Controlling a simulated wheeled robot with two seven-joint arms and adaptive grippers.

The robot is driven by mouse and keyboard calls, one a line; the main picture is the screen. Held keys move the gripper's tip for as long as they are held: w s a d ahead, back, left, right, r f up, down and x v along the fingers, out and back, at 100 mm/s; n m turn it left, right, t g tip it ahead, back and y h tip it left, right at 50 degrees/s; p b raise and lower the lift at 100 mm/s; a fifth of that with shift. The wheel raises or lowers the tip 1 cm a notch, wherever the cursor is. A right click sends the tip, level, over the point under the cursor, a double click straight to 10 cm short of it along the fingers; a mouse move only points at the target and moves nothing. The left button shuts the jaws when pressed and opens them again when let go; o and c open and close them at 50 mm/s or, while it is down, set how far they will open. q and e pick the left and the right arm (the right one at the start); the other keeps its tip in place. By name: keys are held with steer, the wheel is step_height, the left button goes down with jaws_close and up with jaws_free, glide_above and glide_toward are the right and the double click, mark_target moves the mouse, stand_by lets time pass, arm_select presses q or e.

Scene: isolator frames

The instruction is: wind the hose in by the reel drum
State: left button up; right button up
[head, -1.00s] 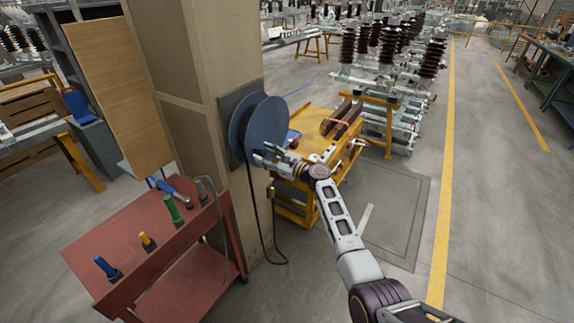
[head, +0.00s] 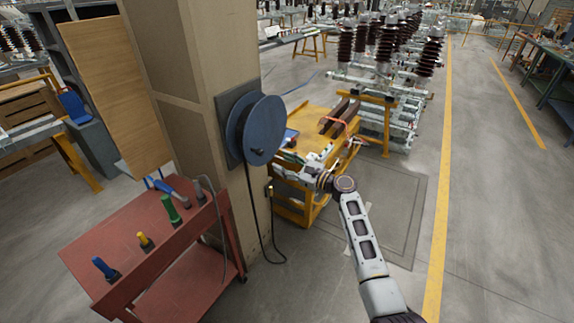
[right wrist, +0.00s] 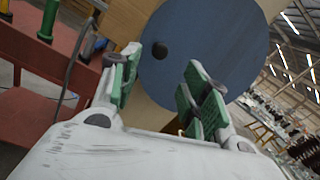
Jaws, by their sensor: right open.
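The blue reel drum (head: 265,125) is mounted on a dark plate (head: 229,118) on the side of a beige column. A small dark knob (head: 249,149) stands out from its face; the knob also shows in the right wrist view (right wrist: 159,50). The black hose (head: 253,215) hangs below the drum and bends in a loop close to the floor. My right gripper (head: 280,163) is open and empty, just below and right of the drum. In the right wrist view its green-padded fingers (right wrist: 163,78) point at the drum face, apart from the knob. My left gripper is not in view.
A red cart (head: 130,235) with several coloured-handled tools stands left of the column. A yellow cart (head: 310,150) stands behind my right gripper. The column (head: 190,60) is close beside the drum. Open floor (head: 480,200) lies to the right.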

steer(key=shift+s+d, duration=0.25)
steer(key=shift+d, duration=0.1)
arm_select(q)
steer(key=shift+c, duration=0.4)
